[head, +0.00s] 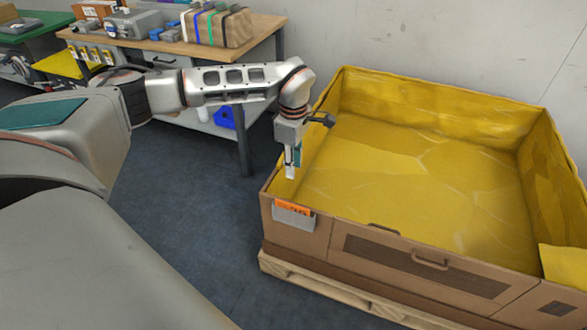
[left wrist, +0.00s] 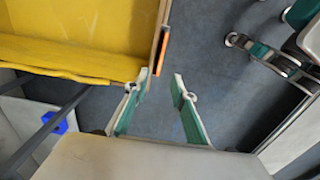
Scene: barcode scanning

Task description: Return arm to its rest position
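My left arm reaches in from the left in the head view. Its gripper (head: 291,172) points down near the front left corner of the large yellow-lined crate (head: 385,238). In the left wrist view, the two teal-and-grey fingers (left wrist: 160,90) stand apart with nothing between them, only dark floor behind. The crate's yellow lining also shows there (left wrist: 80,28), at the upper left. My right gripper is in neither view.
An orange card (head: 292,209) in a grey holder is on the crate's front left corner. The crate stands on a wooden pallet (head: 340,298). A workbench (head: 262,30) with boxes stands behind my arm. Dark floor (head: 190,210) is open left of the crate.

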